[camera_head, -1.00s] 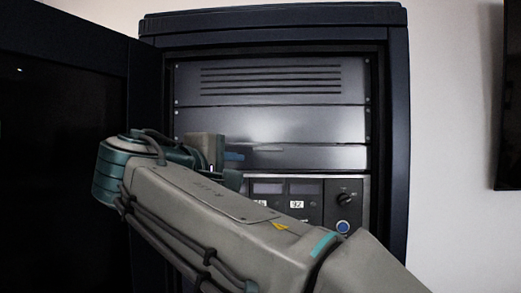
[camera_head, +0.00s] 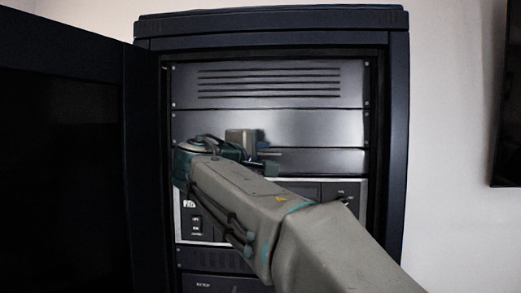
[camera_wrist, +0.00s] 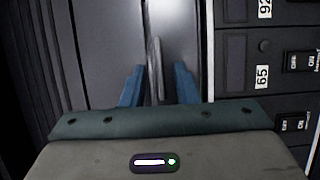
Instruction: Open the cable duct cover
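Smooth dark panels sit in the rack below the slotted one. The lower smooth panel (camera_head: 340,160), just above the control strip, appears to be the cable duct cover and looks closed; it also shows in the wrist view (camera_wrist: 185,40). A slim grey bar-like piece (camera_wrist: 155,60) stands at its edge in the wrist view. My gripper (camera_wrist: 160,74) has its blue fingers apart, one on each side of this bar, with no clear contact. In the head view my gripper (camera_head: 266,150) is in front of the panel, its fingers partly hidden by my arm.
The cabinet door (camera_head: 60,160) stands open at the left. The cabinet frame (camera_head: 390,150) edges the right. A control strip (camera_head: 195,215) with switches and labels lies below the panel. The slotted panel (camera_head: 270,83) is above. A wall screen (camera_head: 508,120) hangs at far right.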

